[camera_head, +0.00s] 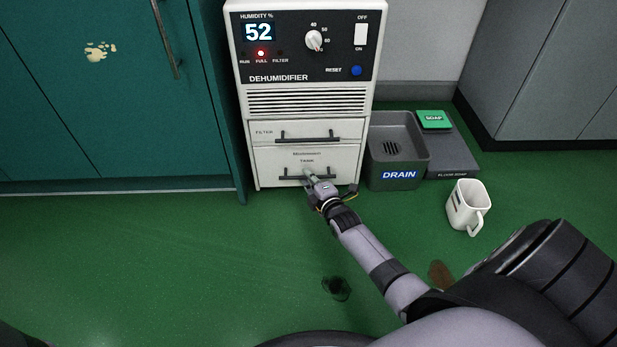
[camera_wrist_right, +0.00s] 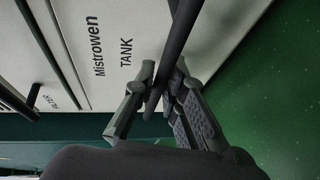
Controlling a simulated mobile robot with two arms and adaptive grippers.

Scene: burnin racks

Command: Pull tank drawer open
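The tank drawer (camera_head: 268,168) is the lower white front of the dehumidifier (camera_head: 305,75), labelled TANK. It looks closed, about flush with the body. Its dark bar handle (camera_head: 292,178) runs across the front. My right gripper (camera_head: 309,174) is at the middle of this handle. In the right wrist view, the handle (camera_wrist_right: 182,35) passes between the two fingertips (camera_wrist_right: 163,75), which are close in on both sides of it. The TANK label on the drawer front (camera_wrist_right: 105,45) shows beside them. My left gripper is out of view.
The filter drawer (camera_head: 262,131) is just above, with its own handle. A teal cabinet (camera_head: 110,110) is on the left. Green floor in front is mostly clear.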

